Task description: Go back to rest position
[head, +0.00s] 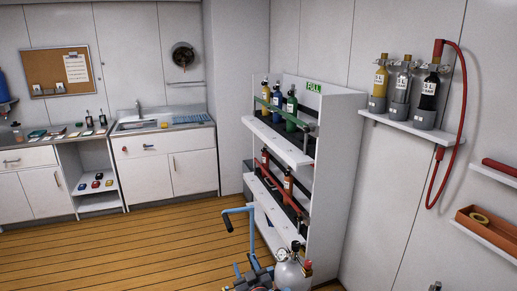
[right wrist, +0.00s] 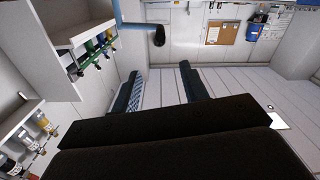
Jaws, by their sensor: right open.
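My right gripper (right wrist: 160,84) shows in the right wrist view with its two fingers apart and nothing between them. One finger is dark and the other has a pale patterned inner face. In the head view only a small grey piece at the bottom right edge may belong to it; I cannot tell. My left gripper is in neither view.
A blue-handled cart (head: 240,211) with a grey cylinder (head: 290,274) stands at the bottom, before the white bottle rack (head: 335,150). A wall shelf (head: 412,128) holds 3 bottles with a red hose (head: 462,110). Wooden floor (head: 130,255) is clear at left.

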